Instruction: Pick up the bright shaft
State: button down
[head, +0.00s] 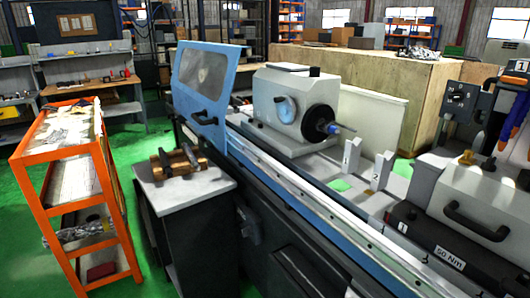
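A small brown wooden rack (178,162) stands on the light top of a dark cabinet, left of the grinder. One or more short bars seem to lie across it, but they are too small and dark to tell which is the bright shaft. A thin spindle tip (340,128) sticks out of the grinder's black chuck. I see no separate bright shaft clearly. My gripper is not in view.
The grinder (285,100) fills the middle and right, with its blue-framed door (208,85) standing up behind the cabinet top (190,190). An orange shelf cart (72,185) stands left of the cabinet. Green floor (20,265) shows at far left.

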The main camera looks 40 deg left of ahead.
aim_at(194, 161)
jog(key=u, duration=2.35)
jog(key=i, duration=0.5)
jog(key=z, duration=0.05)
jog(key=k, duration=0.5)
jog(key=z, duration=0.1)
